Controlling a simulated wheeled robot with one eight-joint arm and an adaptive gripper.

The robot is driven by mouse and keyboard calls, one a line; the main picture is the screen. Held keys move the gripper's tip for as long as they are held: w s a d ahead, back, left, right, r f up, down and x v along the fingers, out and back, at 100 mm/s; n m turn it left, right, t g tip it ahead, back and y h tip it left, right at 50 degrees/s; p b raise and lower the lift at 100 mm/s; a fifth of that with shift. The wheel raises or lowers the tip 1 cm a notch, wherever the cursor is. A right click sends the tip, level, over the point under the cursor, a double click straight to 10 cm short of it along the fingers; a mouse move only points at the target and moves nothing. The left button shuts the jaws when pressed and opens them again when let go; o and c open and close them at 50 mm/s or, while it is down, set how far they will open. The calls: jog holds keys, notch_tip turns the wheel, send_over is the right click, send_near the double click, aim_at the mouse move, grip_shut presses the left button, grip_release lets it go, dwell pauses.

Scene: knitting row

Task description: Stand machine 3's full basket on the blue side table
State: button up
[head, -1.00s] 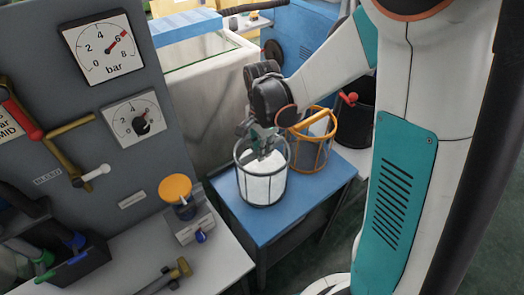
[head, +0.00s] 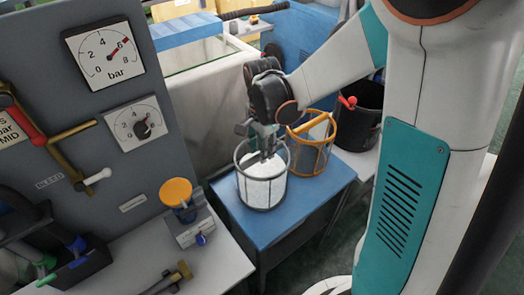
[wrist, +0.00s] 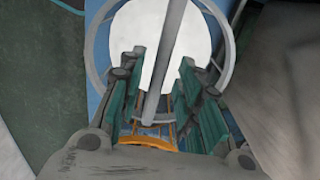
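A grey wire basket (head: 240,183) full of white material stands upright on the blue side table (head: 262,228), near its left edge. My gripper (head: 265,152) is directly above it, pointing down with its fingertips at the basket's top. In the wrist view my gripper's teal fingers (wrist: 162,65) are spread apart. The basket's grey handle bar (wrist: 166,50) runs between them, with gaps visible on both sides. The white fill (wrist: 135,40) and round rim show below. No label naming machine 3 is readable.
An orange-framed basket (head: 330,140) stands close behind and right on the same table. A black bin (head: 362,115) with a red knob is farther right. A grey gauge panel (head: 85,105) and a bench with a yellow-topped device (head: 176,193) are at left. The table's front is clear.

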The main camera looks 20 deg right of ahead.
notch_tip(320, 180, up, 10)
jog(key=p, duration=0.3)
jog(key=s+r+n+t, duration=0.3)
jog(key=s+r+n, duration=0.1)
jog(key=s+n, duration=0.3)
jog(key=s+d+r+n+t, duration=0.1)
jog(key=s+r+n+t, duration=0.3)
jog(key=s+n, duration=0.3)
jog(key=shift+s+r, duration=0.15)
jog(key=shift+s, duration=0.65)
jog(key=shift+d, duration=0.1)
